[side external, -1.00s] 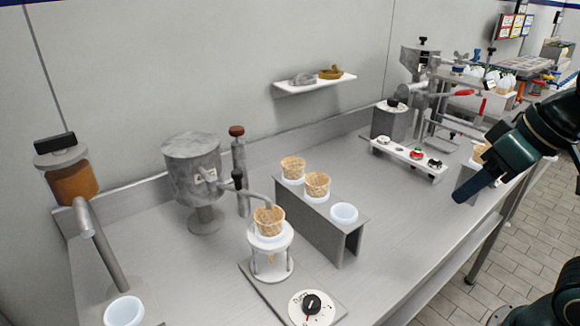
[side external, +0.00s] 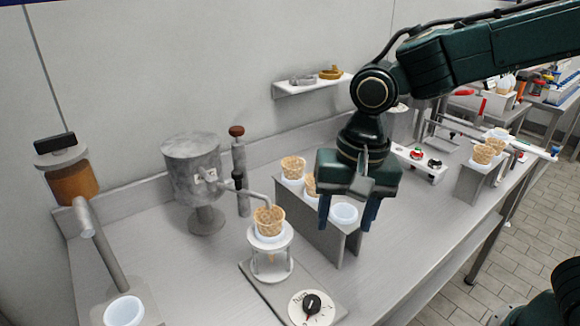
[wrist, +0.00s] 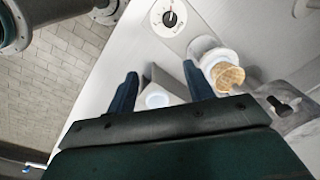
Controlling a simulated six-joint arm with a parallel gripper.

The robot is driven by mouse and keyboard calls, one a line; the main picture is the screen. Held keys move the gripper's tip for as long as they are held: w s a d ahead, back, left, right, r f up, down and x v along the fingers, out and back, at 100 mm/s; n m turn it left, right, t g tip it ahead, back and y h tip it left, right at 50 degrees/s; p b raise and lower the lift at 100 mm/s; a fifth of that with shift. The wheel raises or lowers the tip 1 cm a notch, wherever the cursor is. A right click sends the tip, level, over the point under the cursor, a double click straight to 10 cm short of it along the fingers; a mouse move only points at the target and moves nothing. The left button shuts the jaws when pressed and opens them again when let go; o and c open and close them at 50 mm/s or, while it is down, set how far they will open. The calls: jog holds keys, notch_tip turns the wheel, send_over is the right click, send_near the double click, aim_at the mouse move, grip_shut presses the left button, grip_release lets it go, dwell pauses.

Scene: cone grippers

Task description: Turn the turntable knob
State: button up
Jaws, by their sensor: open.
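The turntable knob is a black pointer knob (side external: 311,304) on a white dial plate, at the front end of a grey base plate in the side view. In the wrist view the knob (wrist: 170,18) shows at the top, beyond my fingers. The turntable (side external: 270,240) is a white stand behind the dial and holds a waffle cone (side external: 269,220). My gripper (side external: 347,222) is open and empty, fingers pointing down, above the cone rack and apart from the knob. In the wrist view my gripper (wrist: 158,80) has its two dark fingers spread apart.
The grey cone rack (side external: 322,232) has waffle cones and an empty white ring (side external: 344,213). A grey hopper (side external: 192,165) with a spout reaches over the turntable cone. A wall shelf (side external: 314,85) is behind. Bare table lies right of the dial.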

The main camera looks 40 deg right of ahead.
jog(key=m, duration=0.2)
send_over(312, 301)
notch_tip(312, 301, down, 4)
jog(key=shift+r+g, duration=0.2)
jog(key=shift+g, duration=0.2)
jog(key=shift+f, duration=0.1)
jog(key=shift+f, duration=6.8)
jog(key=c, duration=1)
